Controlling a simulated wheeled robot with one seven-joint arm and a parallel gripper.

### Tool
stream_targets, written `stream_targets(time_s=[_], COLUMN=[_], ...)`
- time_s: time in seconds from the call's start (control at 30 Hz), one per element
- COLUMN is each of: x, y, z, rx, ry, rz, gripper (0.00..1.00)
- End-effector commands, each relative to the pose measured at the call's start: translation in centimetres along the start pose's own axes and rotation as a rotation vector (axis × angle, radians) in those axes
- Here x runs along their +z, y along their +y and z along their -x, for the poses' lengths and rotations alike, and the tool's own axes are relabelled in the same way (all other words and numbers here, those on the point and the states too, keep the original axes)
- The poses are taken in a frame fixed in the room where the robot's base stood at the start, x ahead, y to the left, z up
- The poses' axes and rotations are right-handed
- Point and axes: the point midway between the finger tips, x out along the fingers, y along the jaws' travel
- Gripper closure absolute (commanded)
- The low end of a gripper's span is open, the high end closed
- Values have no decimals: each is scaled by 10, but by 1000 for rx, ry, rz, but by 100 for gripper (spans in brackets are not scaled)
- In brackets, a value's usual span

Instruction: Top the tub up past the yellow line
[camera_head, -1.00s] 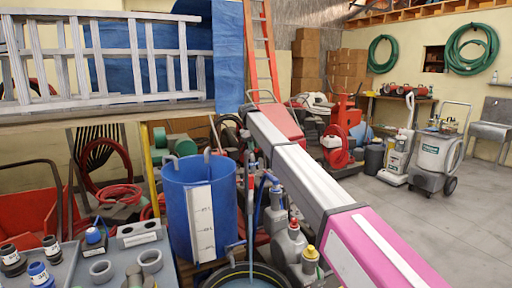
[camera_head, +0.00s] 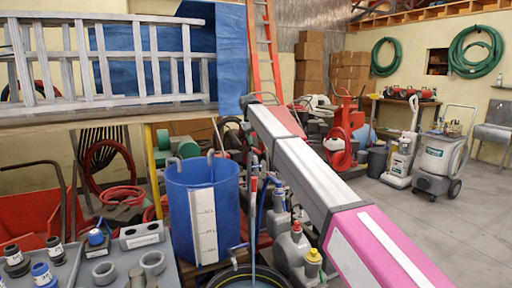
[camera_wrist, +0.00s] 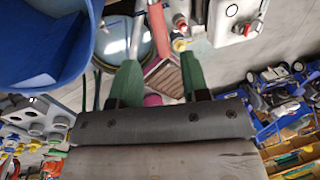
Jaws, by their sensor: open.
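The blue barrel (camera_head: 178,222) stands upright left of centre in the head view, with a white scale strip (camera_head: 203,225) on its front. A dark round tub (camera_head: 232,280) with a yellowish line inside its rim stands at its lower right, cut off by the frame's bottom edge. The tub's level is not clear. A thin red and grey upright pipe (camera_head: 253,205) rises beside the barrel. In the wrist view my gripper (camera_wrist: 160,63) has its green fingers apart, with the barrel (camera_wrist: 40,55) at upper left and part of the tub (camera_wrist: 112,50) beyond the fingers. Nothing is visibly held.
Grey bottles (camera_head: 292,250) with red and yellow caps stand right of the tub. A grey bench (camera_head: 75,270) with pipe fittings is at lower left. A ladder (camera_head: 110,60) lies across the back left. Open floor (camera_head: 400,225) lies to the right.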

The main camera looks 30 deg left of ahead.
Motion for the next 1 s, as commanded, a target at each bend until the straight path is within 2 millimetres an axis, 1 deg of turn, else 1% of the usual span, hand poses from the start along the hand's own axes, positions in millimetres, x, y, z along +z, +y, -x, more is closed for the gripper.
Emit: stream_targets(time_s=[0.03,0.1,0.2,0.3,0.4,0.67,0.77,0.87,0.97,1.0], x=[1,1,1,1,1,0,-6,-27,-63,-82], y=[0,0,0,0,0,0,-7,-30,-66,-83], z=[11,24,41,52,56,56,46,15,-37,-62], rx=[0,0,0,0,0,0,2,7,18,25], ry=[-2,-2,-1,-1,0,0,3,9,17,19], rz=[0,0,-1,-1,-1,0,19,82,203,263], gripper=[58,58,58,58,58,58,58,58,58,58])
